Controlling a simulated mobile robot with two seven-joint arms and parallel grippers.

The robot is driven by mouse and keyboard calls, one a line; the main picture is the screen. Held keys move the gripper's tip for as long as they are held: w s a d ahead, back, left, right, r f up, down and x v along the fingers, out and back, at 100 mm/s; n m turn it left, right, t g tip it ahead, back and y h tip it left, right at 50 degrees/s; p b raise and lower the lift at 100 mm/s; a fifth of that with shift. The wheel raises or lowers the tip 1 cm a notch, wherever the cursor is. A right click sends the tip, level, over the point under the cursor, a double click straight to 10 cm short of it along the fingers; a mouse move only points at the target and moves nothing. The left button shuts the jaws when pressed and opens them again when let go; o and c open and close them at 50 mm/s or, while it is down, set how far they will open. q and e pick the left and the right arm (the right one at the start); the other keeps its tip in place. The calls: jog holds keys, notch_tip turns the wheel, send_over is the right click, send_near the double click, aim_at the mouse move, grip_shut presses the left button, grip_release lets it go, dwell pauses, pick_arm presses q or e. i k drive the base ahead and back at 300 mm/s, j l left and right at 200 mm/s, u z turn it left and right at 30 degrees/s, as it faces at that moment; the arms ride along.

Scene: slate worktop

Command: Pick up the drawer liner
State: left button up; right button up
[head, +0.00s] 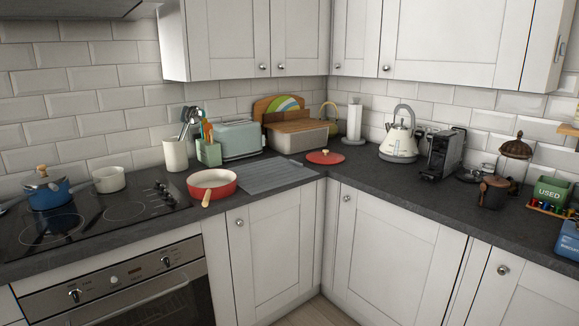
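A flat grey ribbed mat (275,172), which looks like the drawer liner, lies on the slate worktop (345,185) in the head view. It lies left of the inner corner, in front of the toaster and bread bin. A red pan is close to its left end, and a red round lid is near its right end. Nothing is seen lying on it. Neither of my grippers is in view.
The red pan (212,186) has its handle toward the front edge. The toaster (239,139), bread bin (296,133), red lid (325,157) and kettle (399,143) stand around. A hob (95,218) is at left. The worktop right of the mat is clear along the front.

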aim_at(256, 177)
jog(key=i+z, duration=0.15)
jog(key=i, duration=0.35)
jog(key=i+j+z, duration=0.2)
jog(key=i, duration=0.35)
jog(key=i+j+z, duration=0.15)
jog(key=i, duration=0.35)
